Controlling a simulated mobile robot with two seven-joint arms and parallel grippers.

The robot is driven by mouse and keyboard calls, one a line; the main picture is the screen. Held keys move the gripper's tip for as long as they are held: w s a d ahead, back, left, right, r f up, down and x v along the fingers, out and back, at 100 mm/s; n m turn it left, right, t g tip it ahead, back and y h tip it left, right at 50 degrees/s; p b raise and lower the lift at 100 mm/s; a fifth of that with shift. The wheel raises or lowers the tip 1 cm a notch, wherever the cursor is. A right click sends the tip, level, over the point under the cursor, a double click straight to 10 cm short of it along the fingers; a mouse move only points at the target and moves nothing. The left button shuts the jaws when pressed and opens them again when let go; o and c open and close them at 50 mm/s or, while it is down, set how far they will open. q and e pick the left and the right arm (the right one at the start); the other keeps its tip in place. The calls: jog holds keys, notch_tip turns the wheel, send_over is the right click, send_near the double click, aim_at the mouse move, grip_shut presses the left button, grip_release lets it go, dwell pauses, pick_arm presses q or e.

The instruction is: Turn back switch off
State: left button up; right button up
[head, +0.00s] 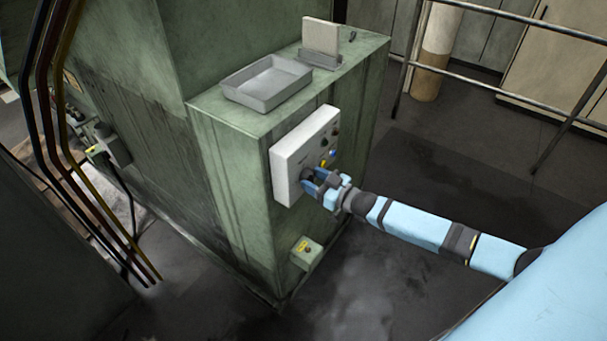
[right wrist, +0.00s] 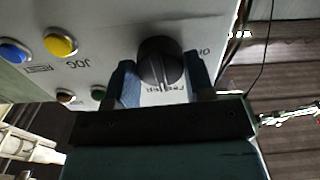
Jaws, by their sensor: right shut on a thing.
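A white control panel (head: 302,150) is fixed to the side of a green machine cabinet (head: 235,165). A black rotary switch (right wrist: 160,62) sits on the panel in the right wrist view, with partly readable lettering around it. My right gripper (head: 314,180) reaches the lower part of the panel from the right. In the right wrist view its two blue fingers (right wrist: 163,82) stand on either side of the switch knob, and it is shut on the knob. The knob's exact pointing direction is hard to tell. My left gripper is not in view.
Blue (right wrist: 14,50) and yellow (right wrist: 61,42) buttons are on the same panel, beside the switch. A grey tray (head: 266,84) sits on the cabinet top. A small green box (head: 306,252) with a button juts out below the panel. A metal railing (head: 500,75) stands behind; the floor at right is clear.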

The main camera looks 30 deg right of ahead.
jog(key=n, duration=0.4)
jog(key=shift+n, duration=0.3)
jog(key=n+b, duration=0.1)
jog(key=n, duration=0.3)
jog(key=shift+f, duration=0.1)
jog(key=shift+n, duration=0.8)
jog(key=o, duration=1.2)
jog(key=shift+c, duration=0.2)
jog(key=p+v, duration=0.2)
jog(key=v, duration=0.6)
